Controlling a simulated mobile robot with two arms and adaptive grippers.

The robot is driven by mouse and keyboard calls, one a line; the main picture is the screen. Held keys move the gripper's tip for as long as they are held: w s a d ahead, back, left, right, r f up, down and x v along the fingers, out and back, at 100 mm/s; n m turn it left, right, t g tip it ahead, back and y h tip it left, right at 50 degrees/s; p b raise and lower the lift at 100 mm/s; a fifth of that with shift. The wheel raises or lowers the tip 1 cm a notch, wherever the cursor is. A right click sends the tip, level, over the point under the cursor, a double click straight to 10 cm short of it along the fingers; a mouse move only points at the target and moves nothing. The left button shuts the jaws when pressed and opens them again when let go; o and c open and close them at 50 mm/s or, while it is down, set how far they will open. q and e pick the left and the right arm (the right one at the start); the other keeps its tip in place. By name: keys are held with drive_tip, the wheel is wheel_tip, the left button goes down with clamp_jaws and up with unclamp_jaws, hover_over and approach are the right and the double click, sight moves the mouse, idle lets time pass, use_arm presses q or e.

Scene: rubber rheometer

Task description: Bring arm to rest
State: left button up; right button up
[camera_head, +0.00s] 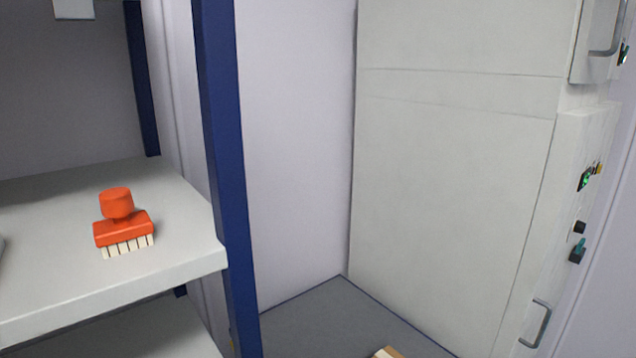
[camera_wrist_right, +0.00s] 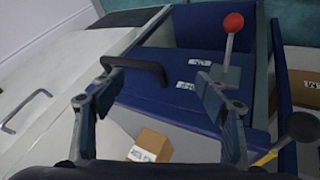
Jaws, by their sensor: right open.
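My right gripper (camera_wrist_right: 160,98) shows in the right wrist view with its two fingers spread apart and nothing between them. Beyond and below it are a blue surface, a dark curved handle (camera_wrist_right: 138,68) and a small cardboard box (camera_wrist_right: 150,146). I cannot tell whether the fingers touch anything. Neither gripper shows in the head view, and my left gripper is in no view.
A shelf (camera_head: 60,290) with a blue post (camera_head: 222,150) holds an orange brush (camera_head: 122,226) at the left. A tall light cabinet (camera_head: 450,190) stands at the right. A lever with a red ball (camera_wrist_right: 233,22) and a dark knob (camera_wrist_right: 302,127) stand near my right gripper.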

drive_tip(key=s+a+f+m+g+y, duration=0.3)
drive_tip(key=s+a+g, duration=0.1)
drive_tip(key=s+a, duration=0.4)
wheel_tip(320, 180, down, 26)
drive_tip(key=s+d, duration=0.2)
drive_tip(key=s+d+f+g, duration=0.2)
drive_tip(key=s+d+f, duration=0.1)
drive_tip(key=s+f, duration=1.3)
drive_tip(key=shift+s+h, duration=0.4)
drive_tip(key=shift+s, duration=0.4)
